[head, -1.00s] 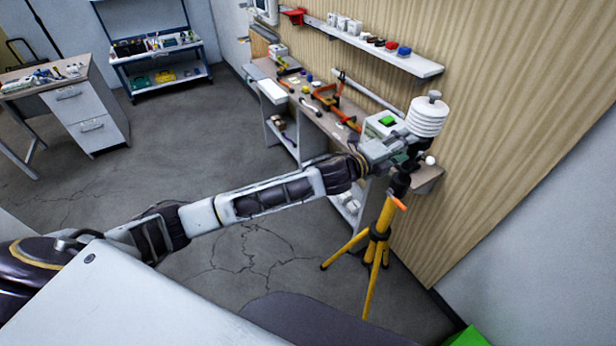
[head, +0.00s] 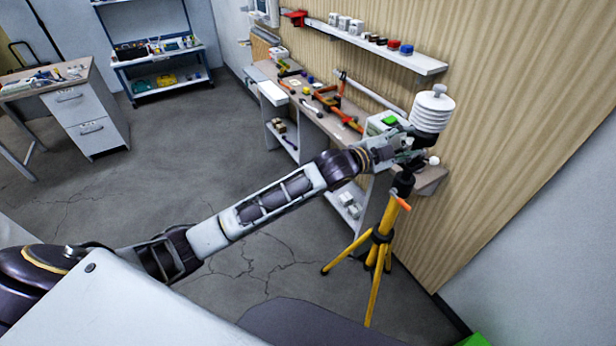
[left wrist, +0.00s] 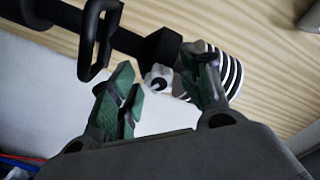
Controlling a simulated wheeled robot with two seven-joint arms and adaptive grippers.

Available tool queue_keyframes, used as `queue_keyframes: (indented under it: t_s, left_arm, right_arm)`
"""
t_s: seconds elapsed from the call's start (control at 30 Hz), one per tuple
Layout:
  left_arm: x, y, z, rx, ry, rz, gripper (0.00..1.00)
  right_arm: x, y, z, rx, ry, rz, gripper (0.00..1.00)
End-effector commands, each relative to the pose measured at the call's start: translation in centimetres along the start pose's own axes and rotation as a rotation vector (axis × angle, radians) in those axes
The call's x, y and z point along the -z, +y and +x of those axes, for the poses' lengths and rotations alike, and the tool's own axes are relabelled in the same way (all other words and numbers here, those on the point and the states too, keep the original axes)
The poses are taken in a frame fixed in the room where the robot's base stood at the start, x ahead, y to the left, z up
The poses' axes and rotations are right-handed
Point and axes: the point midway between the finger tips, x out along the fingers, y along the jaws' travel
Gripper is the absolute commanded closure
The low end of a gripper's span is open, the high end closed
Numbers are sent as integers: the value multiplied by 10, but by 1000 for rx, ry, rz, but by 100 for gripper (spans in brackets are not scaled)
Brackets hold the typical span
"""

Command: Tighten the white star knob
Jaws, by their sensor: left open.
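The white star knob (left wrist: 158,79) has a dark centre and sits on a black fitting (left wrist: 160,48) in the left wrist view. It shows as a small pale shape (head: 433,160) at the right of the black tripod head in the head view. My left gripper (head: 412,157) is at the tripod top, just under the white stacked-disc sensor (head: 432,110). In the left wrist view my left gripper (left wrist: 160,88) is open, its green-padded fingers apart with the knob showing between and beyond the tips. I cannot tell whether they touch it. My right gripper is out of view.
The yellow tripod (head: 380,250) stands on the floor below. A black bracket loop (left wrist: 97,40) is close to one finger. A workbench (head: 320,115) with orange tools and a box with a green screen (head: 390,121) are behind my wrist. A wall shelf (head: 385,45) runs above.

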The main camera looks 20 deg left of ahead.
Motion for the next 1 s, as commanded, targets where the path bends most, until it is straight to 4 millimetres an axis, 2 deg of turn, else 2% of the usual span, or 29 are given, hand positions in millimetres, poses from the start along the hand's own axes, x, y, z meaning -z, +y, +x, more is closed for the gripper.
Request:
queue_keyframes:
  t_s: [0.4,1.0]
  left_arm:
    - [-1,1,0,-2,12,-317,52]
    - [0,-1,0,-3,25,-635,52]
  right_arm:
    - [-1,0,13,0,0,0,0]
    - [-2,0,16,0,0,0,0]
